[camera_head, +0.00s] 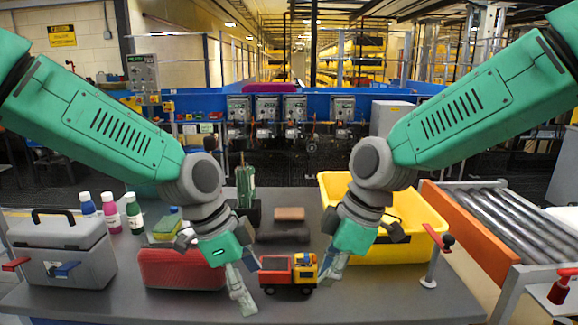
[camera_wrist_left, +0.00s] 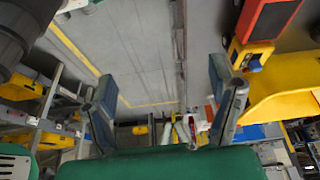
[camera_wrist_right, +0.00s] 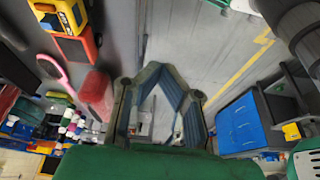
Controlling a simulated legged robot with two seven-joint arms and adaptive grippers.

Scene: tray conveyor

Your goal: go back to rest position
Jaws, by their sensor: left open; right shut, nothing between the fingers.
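My left gripper (camera_head: 241,288) hangs over the front part of the grey table, just left of a toy truck. In the left wrist view its two fingers (camera_wrist_left: 165,105) stand wide apart with nothing between them. My right gripper (camera_head: 331,270) hangs just right of the truck. In the right wrist view its fingertips (camera_wrist_right: 160,72) meet with nothing between them. The toy truck (camera_head: 288,273), with a red bed and a yellow cab, stands on the table between both grippers. It also shows in the left wrist view (camera_wrist_left: 262,25) and the right wrist view (camera_wrist_right: 75,25).
A yellow bin (camera_head: 410,248) stands right, behind my right gripper. A red case (camera_head: 180,270), a grey toolbox (camera_head: 62,252) and several bottles (camera_head: 111,212) stand left. A roller conveyor (camera_head: 510,225) is at the right. Dark and brown blocks (camera_head: 289,214) lie behind the truck.

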